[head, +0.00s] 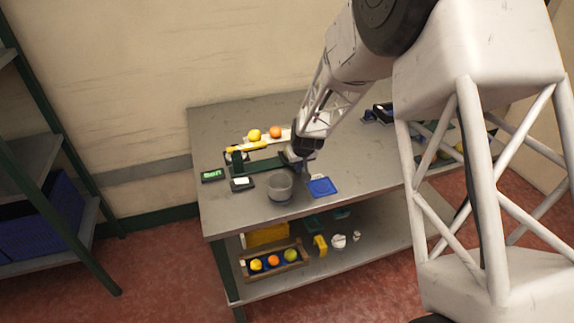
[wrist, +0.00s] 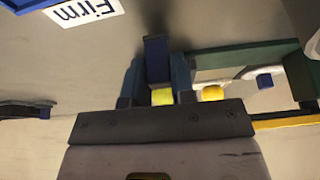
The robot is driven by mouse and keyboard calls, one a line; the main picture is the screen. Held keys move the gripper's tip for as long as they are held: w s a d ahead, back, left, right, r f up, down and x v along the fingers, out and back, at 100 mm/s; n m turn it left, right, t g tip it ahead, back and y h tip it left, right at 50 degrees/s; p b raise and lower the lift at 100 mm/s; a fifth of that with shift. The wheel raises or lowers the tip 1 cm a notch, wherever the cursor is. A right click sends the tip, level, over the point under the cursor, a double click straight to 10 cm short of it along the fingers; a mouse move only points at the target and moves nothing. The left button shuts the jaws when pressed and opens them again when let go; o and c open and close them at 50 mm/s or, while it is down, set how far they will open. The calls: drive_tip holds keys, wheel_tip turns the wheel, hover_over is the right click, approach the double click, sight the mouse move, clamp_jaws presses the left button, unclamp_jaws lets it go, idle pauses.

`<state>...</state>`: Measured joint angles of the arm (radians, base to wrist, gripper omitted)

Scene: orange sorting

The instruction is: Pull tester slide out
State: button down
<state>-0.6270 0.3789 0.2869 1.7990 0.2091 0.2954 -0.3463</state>
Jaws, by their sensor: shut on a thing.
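The tester (head: 262,167) is a long dark green unit on the workbench, left of my gripper in the head view. Part of its green frame (wrist: 245,55) shows right of my fingers in the wrist view. My gripper (head: 302,164) is down at the tester's right end. In the wrist view my gripper (wrist: 157,88) is shut on a dark blue upright piece (wrist: 157,58), which looks like the slide's handle. A small yellow patch shows between the fingers. The head view is too small to show how far the slide is out.
A grey bowl (head: 280,188) and a blue tray (head: 322,187) stand near the bench's front. A yellow fruit (head: 254,135) and an orange (head: 275,132) lie behind the tester. A green display (head: 213,176) is at left. A white "Firm" label (wrist: 84,10) shows in the wrist view.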

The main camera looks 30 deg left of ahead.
drive_tip(key=shift+w+d, duration=0.2)
drive_tip(key=c, duration=1)
unclamp_jaws()
drive_tip(key=shift+o, duration=0.2)
drive_tip(key=shift+r, duration=0.1)
drive_tip(key=v, duration=0.7)
drive_tip(key=shift+r, duration=0.25)
drive_tip(key=shift+s+d, duration=0.15)
drive_tip(key=shift+d, duration=0.05)
